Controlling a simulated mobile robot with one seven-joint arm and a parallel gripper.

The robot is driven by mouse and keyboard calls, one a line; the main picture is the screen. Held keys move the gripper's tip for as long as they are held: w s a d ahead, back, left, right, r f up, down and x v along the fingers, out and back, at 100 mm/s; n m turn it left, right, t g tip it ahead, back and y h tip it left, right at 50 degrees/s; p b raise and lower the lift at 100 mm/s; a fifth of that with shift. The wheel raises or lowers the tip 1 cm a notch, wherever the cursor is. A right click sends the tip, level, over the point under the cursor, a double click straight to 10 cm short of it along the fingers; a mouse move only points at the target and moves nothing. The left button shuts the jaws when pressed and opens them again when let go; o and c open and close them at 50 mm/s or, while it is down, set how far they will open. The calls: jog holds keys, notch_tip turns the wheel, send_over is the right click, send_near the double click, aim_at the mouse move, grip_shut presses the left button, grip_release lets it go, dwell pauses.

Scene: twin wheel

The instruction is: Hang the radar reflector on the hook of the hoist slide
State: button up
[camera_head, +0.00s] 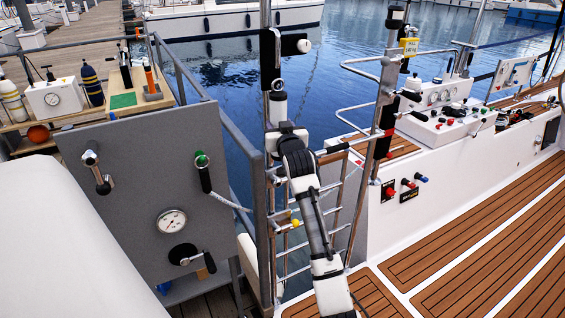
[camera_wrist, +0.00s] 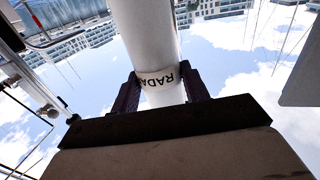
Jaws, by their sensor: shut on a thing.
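My gripper (camera_head: 286,129) is shut on the radar reflector, a white cylinder with a dark cap (camera_head: 278,108). The reflector stands roughly upright above my gripper, with a metal ring at its top. In the wrist view the reflector (camera_wrist: 145,30) shows black lettering beginning "RADA", and the dark fingers of my gripper (camera_wrist: 161,92) are on either side of it. The hoist slide (camera_head: 269,60) is a black body on the upright pole, just above the reflector. A bright curved metal part (camera_head: 277,42) on it looks like the hook. The ring appears below it, and I cannot tell whether they touch.
A grey panel (camera_head: 135,190) with a gauge and handles stands at left. A metal ladder (camera_head: 295,235) and railings are behind my arm. A post with black fittings (camera_head: 385,110) stands close at right, beside the white console (camera_head: 445,120). Open water lies behind.

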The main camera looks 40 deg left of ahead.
jog(key=shift+w+a+f, duration=0.2)
jog(key=shift+a+f, duration=0.15)
jog(key=shift+a, duration=0.25)
dwell(0.6)
jog(key=shift+a+f+b, duration=0.15)
jog(key=shift+f+b, duration=0.15)
jog(key=shift+b, duration=0.15)
jog(key=shift+a+f, duration=0.15)
jog(key=shift+a, duration=0.05)
dwell(0.4)
dwell(0.4)
jog(key=o, duration=1.5)
jog(key=shift+d, duration=0.1)
